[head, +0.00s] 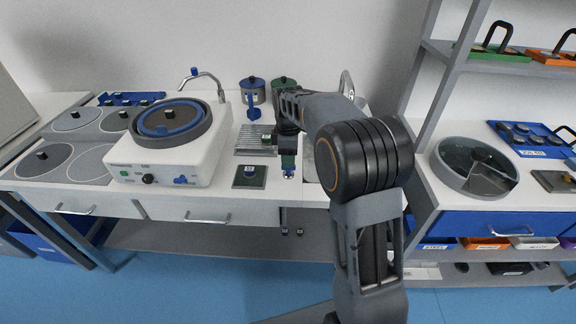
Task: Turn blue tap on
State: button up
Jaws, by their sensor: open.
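A curved metal tap (208,80) with a small blue part (194,71) on it rises behind the white polishing machine (160,172) on the left. I cannot tell whether it is on. A blue knob (182,180) sits low on the machine's front, beside a black dial (148,179). My gripper (288,174) points down over the bench's front edge, to the right of the machine and apart from it. It is open. Its fingertips are small and partly dark, and I see nothing held between them.
A dark square plate with a blue-topped piece (250,176) lies between the machine and my gripper. Lidded metal pots (253,92) stand at the back. A round grey bowl (475,168) and shelving are at the right. Drawer handles (207,217) stick out in front.

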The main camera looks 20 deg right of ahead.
aim_at(288, 169)
jog(key=shift+f, duration=1.65)
grip_shut()
